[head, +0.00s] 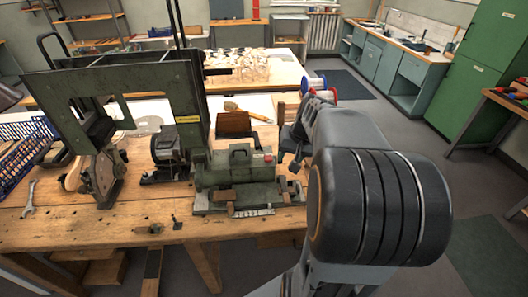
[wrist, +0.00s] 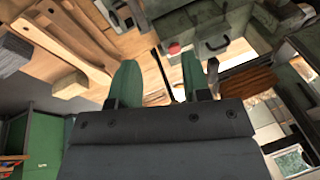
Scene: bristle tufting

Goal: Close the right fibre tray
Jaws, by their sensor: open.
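My gripper (wrist: 158,82) is open, with two green fingers apart and nothing visible between them. In the head view my arm hides much of it, and its dark end is just right of the green machine (head: 232,170). A brown block-like thing (head: 235,123), perhaps a tray of fibre, sits behind the machine. It also shows in the wrist view (wrist: 243,90), to the right of the fingers and apart from them. I cannot tell for sure which thing is the right fibre tray, or whether it is open.
The machine stands on a wooden workbench (head: 140,222) and has a red knob (head: 268,157). A tall dark green frame (head: 185,105) rises to its left. A blue basket (head: 22,150) and a wrench (head: 30,198) lie at the far left. Open floor (head: 400,125) shows at the right.

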